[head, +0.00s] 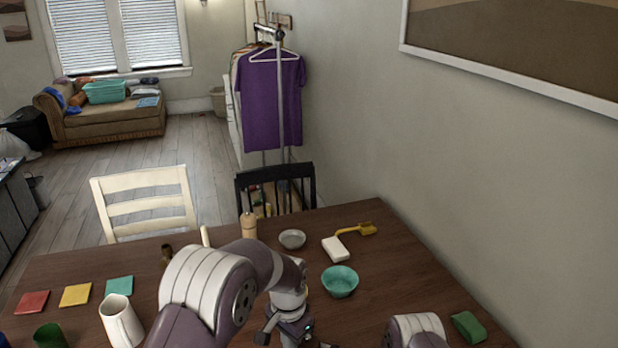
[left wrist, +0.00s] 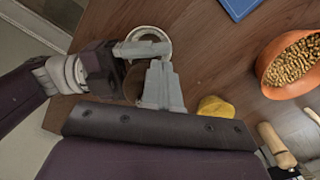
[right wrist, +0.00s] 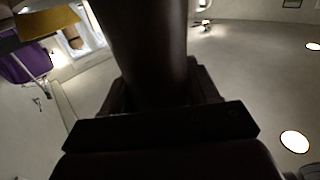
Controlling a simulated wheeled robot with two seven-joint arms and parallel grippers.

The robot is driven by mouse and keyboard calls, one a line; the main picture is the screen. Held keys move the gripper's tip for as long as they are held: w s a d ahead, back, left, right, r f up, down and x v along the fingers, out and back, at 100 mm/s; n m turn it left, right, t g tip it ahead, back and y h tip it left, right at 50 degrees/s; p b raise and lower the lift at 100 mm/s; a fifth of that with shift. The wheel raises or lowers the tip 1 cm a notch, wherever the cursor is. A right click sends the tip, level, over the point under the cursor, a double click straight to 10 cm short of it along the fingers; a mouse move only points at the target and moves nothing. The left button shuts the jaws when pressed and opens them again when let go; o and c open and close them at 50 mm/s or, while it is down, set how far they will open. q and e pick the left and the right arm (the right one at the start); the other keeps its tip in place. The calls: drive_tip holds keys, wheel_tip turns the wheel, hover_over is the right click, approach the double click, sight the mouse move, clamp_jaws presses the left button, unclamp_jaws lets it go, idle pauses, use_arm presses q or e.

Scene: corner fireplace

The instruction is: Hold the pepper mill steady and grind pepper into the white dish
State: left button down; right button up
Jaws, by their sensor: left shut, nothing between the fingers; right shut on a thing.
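The pepper mill (right wrist: 147,45) fills the middle of the right wrist view as a dark brown, shadowed cylinder. My right gripper (right wrist: 155,92) is shut on it. In the left wrist view the mill (left wrist: 133,84) seems to be the brown round shape between the two grippers, partly covered. My left gripper (left wrist: 157,68) is shut and empty, close beside it; whether they touch I cannot tell. The white dish (left wrist: 165,34) shows as a pale ring just beyond the fingertips, partly hidden.
An orange bowl (left wrist: 270,80) of brown pieces, a yellow lump (left wrist: 216,108) and a wooden-handled tool (left wrist: 275,143) lie nearby. A white pitcher (head: 121,322), teal bowl (head: 340,283), grey bowl (head: 292,239) and light wooden bottle-shaped item (head: 248,226) stand on the table.

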use_arm(q)
drive_tip(key=shift+w+r, duration=0.1)
drive_tip(key=shift+w, duration=0.05)
use_arm(e)
drive_tip(key=shift+s+f, duration=0.25)
drive_tip(key=shift+f, duration=0.1)
drive_tip(key=shift+w+r, duration=0.1)
drive_tip(key=shift+w, duration=0.05)
use_arm(q)
drive_tip(key=r, duration=0.6)
drive_tip(key=shift+s+a, duration=0.25)
drive_tip(key=shift+a, duration=0.1)
use_arm(e)
drive_tip(key=shift+w, duration=0.1)
use_arm(q)
wheel_tip(320, 180, down, 6)
drive_tip(key=s+d, duration=0.2)
use_arm(e)
drive_tip(key=shift+r, duration=0.1)
